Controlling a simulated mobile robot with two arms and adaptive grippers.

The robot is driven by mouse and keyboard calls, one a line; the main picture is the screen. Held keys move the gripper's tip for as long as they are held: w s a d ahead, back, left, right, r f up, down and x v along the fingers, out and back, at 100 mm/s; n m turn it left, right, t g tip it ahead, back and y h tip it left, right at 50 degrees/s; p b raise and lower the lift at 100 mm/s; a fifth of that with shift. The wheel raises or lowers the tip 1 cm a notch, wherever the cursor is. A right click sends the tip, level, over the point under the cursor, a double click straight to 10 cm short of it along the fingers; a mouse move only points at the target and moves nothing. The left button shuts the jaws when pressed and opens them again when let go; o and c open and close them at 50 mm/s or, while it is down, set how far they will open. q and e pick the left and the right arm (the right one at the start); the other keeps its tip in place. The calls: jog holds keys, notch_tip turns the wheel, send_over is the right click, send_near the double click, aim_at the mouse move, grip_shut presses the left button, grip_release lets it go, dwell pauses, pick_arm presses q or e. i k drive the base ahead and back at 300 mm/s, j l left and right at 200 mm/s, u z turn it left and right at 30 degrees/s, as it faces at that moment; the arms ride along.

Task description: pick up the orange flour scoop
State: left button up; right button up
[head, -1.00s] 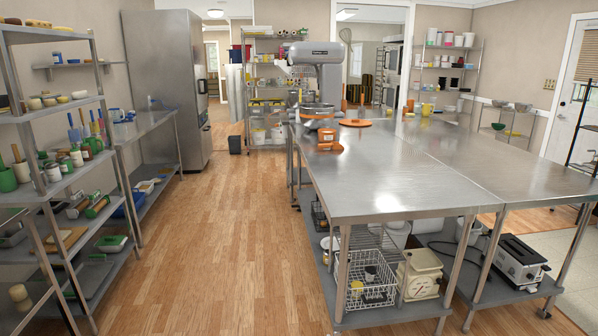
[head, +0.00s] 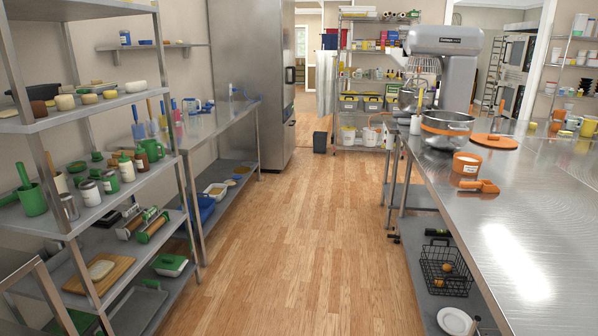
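The orange flour scoop (head: 482,187) lies on the near left part of the steel worktable (head: 525,215) at the right of the head view. Neither of my grippers shows in the view.
A steel bowl with an orange band (head: 445,128), an orange disc-shaped lid (head: 495,141) and a large mixer (head: 440,60) stand beyond the scoop. The wood floor aisle (head: 300,230) is clear. A loaded shelf rack (head: 100,205) and a side table (head: 222,120) line the left.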

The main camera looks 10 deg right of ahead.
aim_at(485, 186)
jog(key=i+z, duration=0.2)
jog(key=i, duration=0.25)
jog(key=i+z, duration=0.25)
jog(key=i, duration=0.25)
jog(key=i+j+z, duration=0.2)
jog(key=i, duration=0.25)
jog(key=i+j+z, duration=0.2)
jog(key=i, duration=0.25)
